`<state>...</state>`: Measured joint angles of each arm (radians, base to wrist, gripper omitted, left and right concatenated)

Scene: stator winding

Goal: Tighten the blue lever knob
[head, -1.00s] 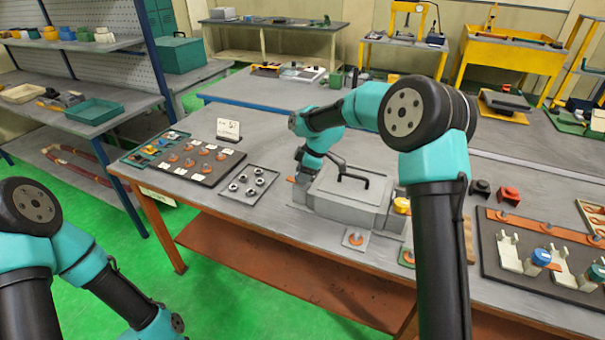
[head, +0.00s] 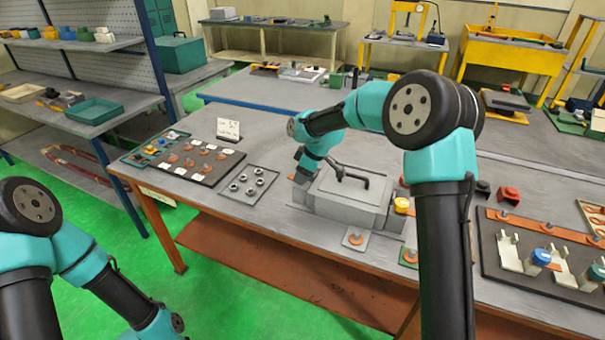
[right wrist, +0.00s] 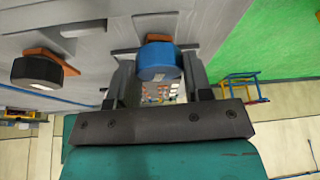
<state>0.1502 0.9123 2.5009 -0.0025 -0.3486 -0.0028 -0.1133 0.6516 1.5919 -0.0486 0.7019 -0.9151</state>
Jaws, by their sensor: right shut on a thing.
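The blue lever knob (right wrist: 158,62) shows in the right wrist view as a short blue cylinder, with an orange lever (right wrist: 153,38) just behind it. The two dark fingers of my right gripper (right wrist: 158,82) stand on either side of the knob and are shut on it. In the head view my right gripper (head: 301,172) is at the left end of the grey box (head: 342,205), small and partly hidden by its own wrist. The blue knob cannot be made out there. My left arm is at the lower left, with its gripper out of view.
A black knob on an orange lever (right wrist: 37,72) sits left of the gripper in the wrist view. A black handle (head: 352,180) rises from the box lid. A tray of metal rings (head: 250,183) lies left of the box, and a yellow knob (head: 402,205) is at its right.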

